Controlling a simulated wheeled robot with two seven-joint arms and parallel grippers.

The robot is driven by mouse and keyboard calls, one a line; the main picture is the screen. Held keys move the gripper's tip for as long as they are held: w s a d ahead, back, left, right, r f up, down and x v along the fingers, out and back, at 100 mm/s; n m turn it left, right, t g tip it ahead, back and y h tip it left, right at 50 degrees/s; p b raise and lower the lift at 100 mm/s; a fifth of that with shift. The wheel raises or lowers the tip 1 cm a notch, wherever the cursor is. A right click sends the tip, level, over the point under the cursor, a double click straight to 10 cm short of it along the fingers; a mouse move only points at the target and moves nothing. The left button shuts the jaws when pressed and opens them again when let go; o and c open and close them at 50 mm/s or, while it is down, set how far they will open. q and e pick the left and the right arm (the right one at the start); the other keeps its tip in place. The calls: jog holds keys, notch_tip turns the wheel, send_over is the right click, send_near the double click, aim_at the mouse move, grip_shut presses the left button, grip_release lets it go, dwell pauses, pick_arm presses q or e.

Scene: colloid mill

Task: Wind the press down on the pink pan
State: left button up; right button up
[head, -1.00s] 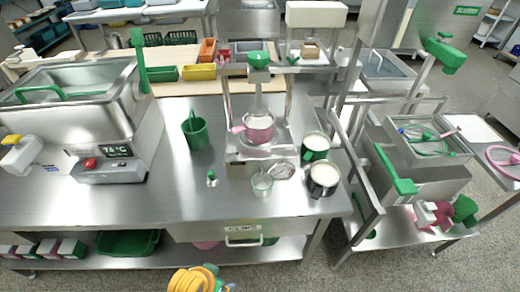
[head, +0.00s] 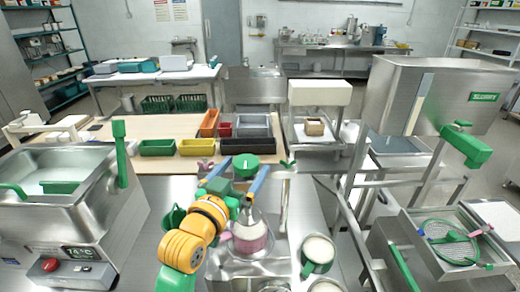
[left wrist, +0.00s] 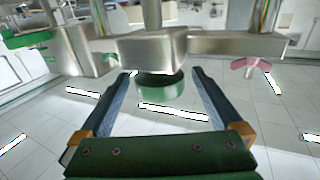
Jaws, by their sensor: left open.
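The press has a green round knob (head: 245,165) on top of its frame, with a metal screw below it. The pink pan (head: 250,240) sits under the press, its upper part partly hidden by my arm and the screw. My left gripper (head: 246,172) is open, with one blue finger on each side of the knob. In the left wrist view the green knob (left wrist: 160,90) lies between the parted fingers (left wrist: 162,74), with a gap on both sides. Contact is not visible. My right gripper is not in view.
A pink wing handle (head: 206,166) and a green wing handle (head: 288,165) stick out at the ends of the press's crossbeam. A green-and-white mug (head: 318,252) stands right of the pan. A green bucket (head: 174,220) is partly behind my arm.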

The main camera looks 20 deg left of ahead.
aim_at(251, 157)
pick_arm(q)
jog(key=shift+w+d+r+p, duration=0.1)
jog(key=shift+w+r+p, duration=0.5)
jog(key=shift+w+r, duration=0.1)
jog(key=w, duration=0.1)
jog(key=w+f, duration=0.1)
jog(key=w, duration=0.1)
jog(key=shift+w+d+f, duration=0.1)
jog(key=shift+w+d, duration=0.1)
jog(key=shift+w, duration=0.05)
jog(key=shift+s, duration=0.3)
jog(key=shift+c, duration=0.2)
jog(key=shift+s+r, duration=0.1)
jog(key=shift+r, duration=0.1)
jog(key=c, duration=1.3)
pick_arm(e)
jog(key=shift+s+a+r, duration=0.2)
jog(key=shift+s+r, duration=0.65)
pick_arm(q)
jog(key=shift+o, duration=0.2)
jog(key=shift+m+h, duration=0.3)
jog(key=shift+h, duration=0.2)
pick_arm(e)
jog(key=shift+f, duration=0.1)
